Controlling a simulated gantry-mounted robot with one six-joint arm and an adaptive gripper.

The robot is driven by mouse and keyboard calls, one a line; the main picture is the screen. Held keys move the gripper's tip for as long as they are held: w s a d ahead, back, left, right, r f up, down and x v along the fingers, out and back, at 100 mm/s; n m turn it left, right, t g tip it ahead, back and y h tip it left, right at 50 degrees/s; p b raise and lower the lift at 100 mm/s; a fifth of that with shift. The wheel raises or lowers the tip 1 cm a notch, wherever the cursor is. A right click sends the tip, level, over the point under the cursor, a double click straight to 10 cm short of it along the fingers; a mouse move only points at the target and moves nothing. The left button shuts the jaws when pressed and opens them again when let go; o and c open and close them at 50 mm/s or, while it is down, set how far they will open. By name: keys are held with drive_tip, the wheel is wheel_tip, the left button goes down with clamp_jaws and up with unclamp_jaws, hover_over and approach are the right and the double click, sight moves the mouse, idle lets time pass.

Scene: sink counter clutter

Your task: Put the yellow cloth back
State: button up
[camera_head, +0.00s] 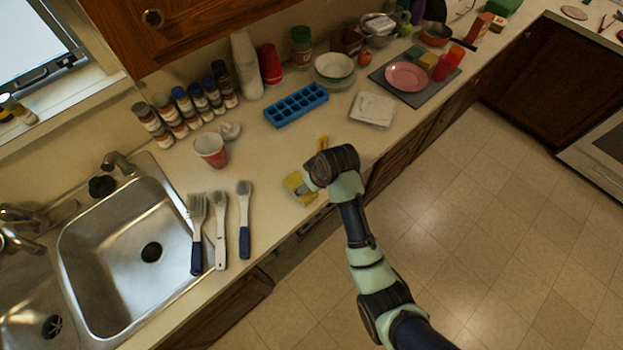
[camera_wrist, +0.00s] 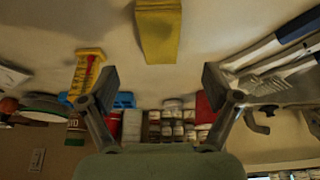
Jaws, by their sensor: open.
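The yellow cloth (camera_head: 297,188) lies on the counter near its front edge, to the right of the brushes. My arm's wrist partly covers it in the head view. In the wrist view the yellow cloth (camera_wrist: 158,32) is a folded strip at the top middle, beyond my fingertips and roughly centred between them. My gripper (camera_wrist: 160,80) is open, with nothing between its fingers. In the head view the fingers are mostly hidden by the wrist. No contact between the fingers and the cloth shows.
A yellow and red packet or bottle (camera_wrist: 88,68) lies near one finger in the wrist view. Several brushes (camera_head: 219,228) lie between the cloth and the sink (camera_head: 125,245).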

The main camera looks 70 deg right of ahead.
drive_tip(key=shift+v, duration=1.1)
drive_tip(key=shift+w, duration=0.1)
drive_tip(key=w+a+r+n+t, duration=0.3)
drive_tip(key=w+a+r, duration=0.3)
drive_tip(key=w+a, duration=0.5)
drive_tip(key=a+r+n+t+y, duration=0.1)
drive_tip(key=a+r, duration=0.3)
drive_tip(key=a, duration=0.5)
drive_tip(key=w+a+r+n+t, duration=0.1)
drive_tip(key=a+r+t, duration=0.2)
drive_tip(key=a+r, duration=0.2)
drive_tip(key=w+a+r+n+t+y, duration=0.1)
drive_tip(key=a+r, duration=0.3)
drive_tip(key=a, duration=0.8)
drive_tip(key=shift+a+r+t+y, duration=0.3)
drive_tip(key=shift+r+t, duration=0.05)
drive_tip(key=shift+t, duration=0.15)
